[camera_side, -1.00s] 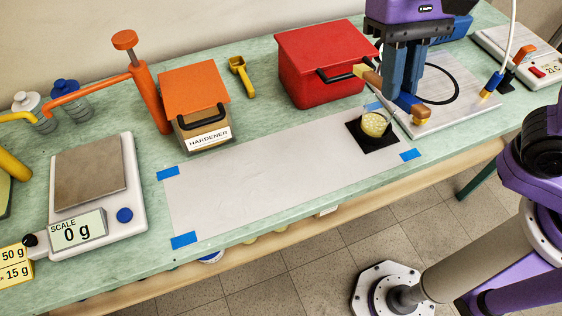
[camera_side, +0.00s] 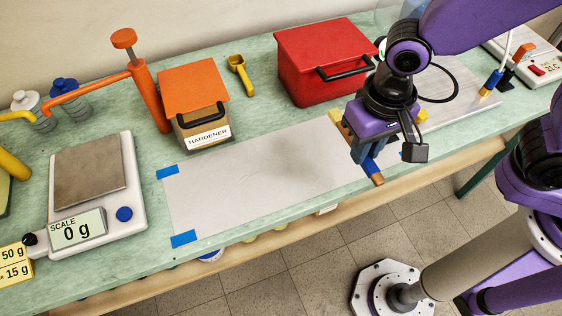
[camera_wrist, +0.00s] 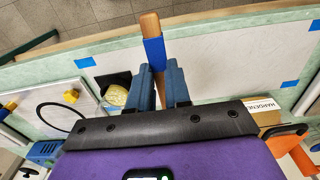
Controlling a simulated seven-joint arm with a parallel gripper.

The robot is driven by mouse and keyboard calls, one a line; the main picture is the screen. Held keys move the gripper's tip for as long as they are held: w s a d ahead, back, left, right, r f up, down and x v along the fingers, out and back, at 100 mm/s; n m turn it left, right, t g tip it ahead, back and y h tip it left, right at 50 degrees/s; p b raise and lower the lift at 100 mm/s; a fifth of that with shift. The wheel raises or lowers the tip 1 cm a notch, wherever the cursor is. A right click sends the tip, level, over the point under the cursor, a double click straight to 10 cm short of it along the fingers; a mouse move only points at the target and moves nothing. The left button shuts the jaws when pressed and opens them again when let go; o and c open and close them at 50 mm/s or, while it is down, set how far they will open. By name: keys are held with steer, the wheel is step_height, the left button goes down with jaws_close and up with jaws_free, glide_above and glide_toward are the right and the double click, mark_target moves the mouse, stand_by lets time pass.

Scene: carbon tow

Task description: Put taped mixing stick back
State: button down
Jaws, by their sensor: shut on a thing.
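The taped mixing stick (camera_side: 376,180) is a wooden stick with a blue tape band. My gripper (camera_side: 359,150) is shut on it and holds it over the right part of the white sheet, its taped end towards the front edge of the bench. In the wrist view, the stick (camera_wrist: 150,24) runs between the two blue fingers of my gripper (camera_wrist: 161,82), and its taped end sticks out beyond them. A cup with yellowish contents (camera_wrist: 116,95) stands on a black mat (camera_wrist: 98,80) beside my gripper. My gripper and wrist hide the cup in the side view.
The white sheet (camera_side: 250,185) is bare to the left. A red box (camera_side: 315,75) and the orange-lidded hardener box (camera_side: 195,108) stand behind it. A scale reading 0 g (camera_side: 95,190) is at left. A small yellow block (camera_wrist: 71,96) lies on the grey board at right.

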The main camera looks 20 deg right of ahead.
steer(key=w+a+f, duration=0.4)
steer(key=w+a, duration=0.2)
steer(key=a, duration=0.1)
glide_above(285, 174)
steer(key=f, duration=0.5)
steer(key=shift+s+d+f, duration=0.1)
steer(key=shift+s+f, duration=0.1)
steer(key=shift+f, duration=0.15)
steer(key=shift+w+f, duration=0.15)
steer(key=shift+f, duration=1.6)
steer(key=c, duration=1.1)
jaws_free()
steer(key=shift+f, duration=0.15)
step_height(285, 174, up, 12)
steer(key=shift+r, duration=0.2)
